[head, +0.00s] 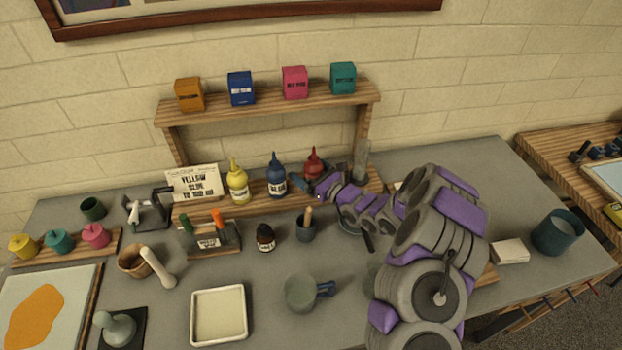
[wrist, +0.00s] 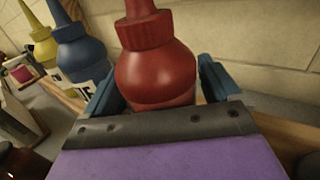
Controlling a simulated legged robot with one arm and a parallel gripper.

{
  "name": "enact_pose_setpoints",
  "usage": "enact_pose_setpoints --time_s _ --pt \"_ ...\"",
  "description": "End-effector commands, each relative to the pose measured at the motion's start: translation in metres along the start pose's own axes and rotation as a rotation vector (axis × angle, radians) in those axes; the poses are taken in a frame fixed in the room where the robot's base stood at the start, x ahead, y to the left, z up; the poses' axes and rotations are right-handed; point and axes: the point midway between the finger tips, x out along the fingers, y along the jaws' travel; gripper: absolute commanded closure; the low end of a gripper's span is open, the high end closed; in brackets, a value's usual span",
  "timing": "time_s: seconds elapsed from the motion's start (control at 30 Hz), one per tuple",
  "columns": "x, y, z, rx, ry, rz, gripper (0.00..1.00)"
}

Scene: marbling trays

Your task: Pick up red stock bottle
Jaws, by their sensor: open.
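The red stock bottle (head: 313,160) stands upright on the wooden rack at the back of the table, right of the blue bottle (head: 277,177) and the yellow bottle (head: 237,184). In the wrist view the red bottle (wrist: 155,65) fills the middle, between the two blue-grey fingers of my gripper (wrist: 160,95). The fingers are apart, one on each side of the bottle. Its lower part is hidden behind the gripper's front edge. In the head view my gripper (head: 318,188) is at the red bottle and covers its lower body.
A glass cylinder (head: 361,161) stands right of the red bottle. A shelf (head: 270,105) with several coloured boxes is above. A dark cup with a wooden stick (head: 306,228) and a small dark bottle (head: 265,238) stand in front. A card (head: 193,183) stands at left.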

Motion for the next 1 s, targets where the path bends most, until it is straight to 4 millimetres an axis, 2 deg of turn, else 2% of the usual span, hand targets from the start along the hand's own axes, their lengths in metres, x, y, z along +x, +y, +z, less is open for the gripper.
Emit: enact_pose_setpoints --time_s 0.07,0.47,0.77,0.87,1.0 --pt "-0.001 -0.001 0.000 0.000 0.000 -0.001 0.10" --pt "0.003 0.003 -0.001 -0.003 0.004 0.001 0.48" --pt "0.002 0.001 0.003 -0.001 0.003 0.001 0.48" --pt "0.001 0.002 0.016 -0.002 0.000 0.002 0.48" --pt "0.002 0.002 0.045 -0.004 -0.004 0.001 0.48"
